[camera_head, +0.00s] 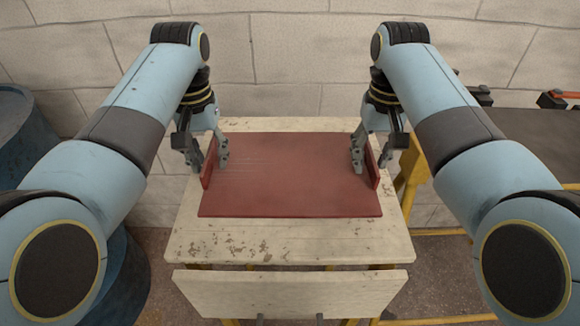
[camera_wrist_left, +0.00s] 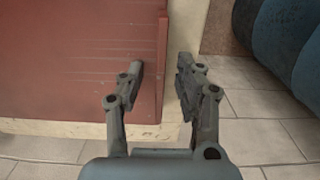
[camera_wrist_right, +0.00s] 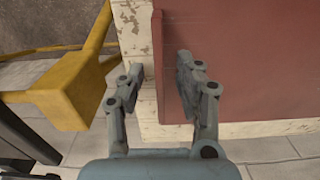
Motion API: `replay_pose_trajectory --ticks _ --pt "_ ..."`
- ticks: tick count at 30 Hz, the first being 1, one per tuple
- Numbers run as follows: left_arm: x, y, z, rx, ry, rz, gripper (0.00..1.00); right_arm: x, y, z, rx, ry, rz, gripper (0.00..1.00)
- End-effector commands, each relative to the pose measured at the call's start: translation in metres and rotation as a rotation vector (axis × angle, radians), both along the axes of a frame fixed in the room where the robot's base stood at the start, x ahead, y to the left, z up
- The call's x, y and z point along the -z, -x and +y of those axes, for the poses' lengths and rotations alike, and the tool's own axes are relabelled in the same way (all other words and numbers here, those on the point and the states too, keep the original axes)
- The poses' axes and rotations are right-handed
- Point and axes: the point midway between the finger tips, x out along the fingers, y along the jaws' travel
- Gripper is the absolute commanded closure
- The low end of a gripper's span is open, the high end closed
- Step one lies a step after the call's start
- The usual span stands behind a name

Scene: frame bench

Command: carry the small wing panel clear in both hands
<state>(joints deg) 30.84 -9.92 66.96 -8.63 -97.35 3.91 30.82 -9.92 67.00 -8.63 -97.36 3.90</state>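The small wing panel (camera_head: 290,180) is a flat dark red plate with a raised flange along its left and right edges. It lies on the pale, worn wooden bench top (camera_head: 290,240). My left gripper (camera_head: 208,168) is at the panel's left flange, open, with one finger on each side; the gap shows in the left wrist view (camera_wrist_left: 160,85). My right gripper (camera_head: 370,165) is at the right flange, also open, its fingers astride the flange in the right wrist view (camera_wrist_right: 160,85). Neither gripper visibly squeezes the panel.
A pale board (camera_head: 290,292) hangs at the bench's front. Blue barrels (camera_head: 22,135) stand at the left. A yellow frame (camera_head: 408,178) and a dark surface (camera_head: 545,140) are at the right. A block wall (camera_head: 290,60) stands behind.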

Motion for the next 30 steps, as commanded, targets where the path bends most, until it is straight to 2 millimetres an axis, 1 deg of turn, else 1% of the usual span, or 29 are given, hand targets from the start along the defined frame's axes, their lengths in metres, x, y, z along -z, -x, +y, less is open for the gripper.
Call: replay_pose_trajectory --ticks 2,9,10,30 --pt "-0.0001 0.0 0.0002 0.0 0.0 0.0 0.67 -0.0001 0.0 -0.0002 0.0 0.0 0.0 0.67" --pt "-0.0003 -0.0001 0.0002 0.0 0.0 0.0 0.98 -0.0003 0.0 -0.0002 0.0 0.0 0.0 0.98" --pt "-0.0003 -0.0001 0.0002 0.0 0.0 0.0 1.0 -0.0003 0.0 -0.0002 0.0 0.0 0.0 1.0" --pt "-0.0032 -0.001 0.0001 0.0 0.0 -0.003 1.0 -0.0032 -0.001 -0.0001 0.0 0.0 -0.003 1.0"
